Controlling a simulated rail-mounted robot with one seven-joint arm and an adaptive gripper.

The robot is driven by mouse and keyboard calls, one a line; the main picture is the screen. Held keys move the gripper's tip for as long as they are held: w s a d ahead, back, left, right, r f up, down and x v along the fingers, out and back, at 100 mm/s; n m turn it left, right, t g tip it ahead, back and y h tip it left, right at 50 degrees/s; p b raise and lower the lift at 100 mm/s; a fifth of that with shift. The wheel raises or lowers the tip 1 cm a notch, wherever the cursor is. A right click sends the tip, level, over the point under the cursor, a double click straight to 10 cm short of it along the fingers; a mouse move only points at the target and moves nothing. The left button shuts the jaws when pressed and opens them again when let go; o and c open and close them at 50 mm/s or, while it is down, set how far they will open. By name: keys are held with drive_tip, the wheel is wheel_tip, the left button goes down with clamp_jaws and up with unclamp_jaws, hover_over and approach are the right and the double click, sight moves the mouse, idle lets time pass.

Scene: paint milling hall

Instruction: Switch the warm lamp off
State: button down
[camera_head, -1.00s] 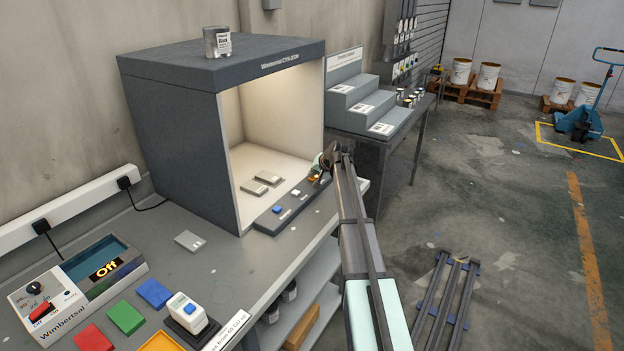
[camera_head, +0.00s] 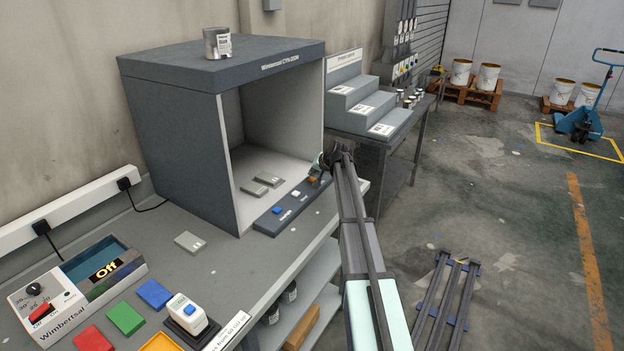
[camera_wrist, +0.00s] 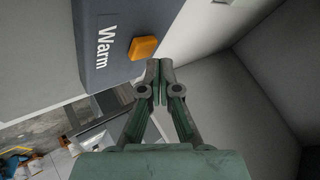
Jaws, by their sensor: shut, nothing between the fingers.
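The light booth (camera_head: 180,125) stands on the bench, and its inside is grey and unlit. Its control strip (camera_head: 285,211) lies along the booth's front edge with a blue, a white and an orange button. The orange button (camera_wrist: 143,47) sits beside the word "Warm" in the wrist view; it also shows in the head view (camera_head: 312,180). My gripper (camera_wrist: 154,66) is shut and empty, with its fingertips close to the orange button. I cannot tell whether they touch it. In the head view my gripper (camera_head: 322,164) is at the strip's right end, partly hidden by the arm.
Two small grey panels (camera_head: 262,183) lie inside the booth and another (camera_head: 190,242) on the bench. A paint can (camera_head: 217,42) stands on the booth's top. A stepped grey stand (camera_head: 360,105) is to the right. The floor right of the bench is mostly free.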

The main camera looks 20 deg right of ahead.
sight(313, 179)
drive_tip(key=shift+r, duration=0.25)
drive_tip(key=shift+r, duration=0.1)
wheel_tip(313, 179, up, 6)
drive_tip(key=shift+f+p, duration=0.1)
drive_tip(key=shift+p, duration=0.9)
drive_tip(key=s+d+r+p, duration=0.2)
drive_tip(key=s+r, duration=0.2)
drive_tip(key=r, duration=0.3)
drive_tip(key=shift+d, duration=0.4)
